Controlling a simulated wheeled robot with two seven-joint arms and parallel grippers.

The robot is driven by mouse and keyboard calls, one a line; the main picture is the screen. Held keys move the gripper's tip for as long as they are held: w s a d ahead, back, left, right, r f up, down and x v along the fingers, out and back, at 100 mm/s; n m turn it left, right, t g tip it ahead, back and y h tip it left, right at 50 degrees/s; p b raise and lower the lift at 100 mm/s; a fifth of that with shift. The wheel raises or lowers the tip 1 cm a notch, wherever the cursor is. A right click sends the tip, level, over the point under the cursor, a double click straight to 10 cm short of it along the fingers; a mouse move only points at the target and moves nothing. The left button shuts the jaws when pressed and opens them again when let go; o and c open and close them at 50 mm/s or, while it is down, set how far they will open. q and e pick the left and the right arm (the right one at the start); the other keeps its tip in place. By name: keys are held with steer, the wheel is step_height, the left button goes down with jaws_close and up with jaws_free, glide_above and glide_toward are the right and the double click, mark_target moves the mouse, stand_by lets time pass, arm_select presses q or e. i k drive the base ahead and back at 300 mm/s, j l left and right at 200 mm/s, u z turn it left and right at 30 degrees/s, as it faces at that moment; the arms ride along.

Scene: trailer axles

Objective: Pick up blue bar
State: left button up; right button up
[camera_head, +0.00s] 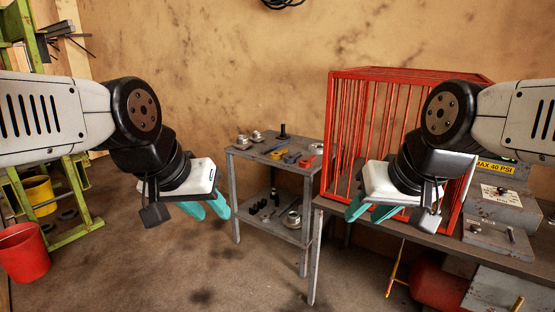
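Small blue pieces lie on the top of a grey metal side table (268,163) in the middle of the view. One blue bar-like piece (291,158) lies near the table's centre, with another blue piece (307,161) to its right. They are too small to tell their exact shapes. My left gripper (206,209) has teal fingers spread apart and empty, to the left of and nearer than the table. My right gripper (371,210) also has its teal fingers apart and empty, to the right of the table in front of the red cage. Neither gripper touches a blue piece.
A red barred cage (345,120) stands on a workbench (345,210) at right. A red bucket (24,252) and green rack (75,190) are at left. Floor before the table is clear.

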mark_target(275, 147)
steer(key=i+j, duration=0.15)
steer(key=i, duration=0.6)
steer(key=i+j, duration=0.1)
steer(key=i, duration=0.6)
steer(key=i+j, duration=0.15)
steer(key=i, duration=0.6)
steer(key=i+j, duration=0.45)
steer(key=i, duration=0.55)
steer(key=u, duration=0.05)
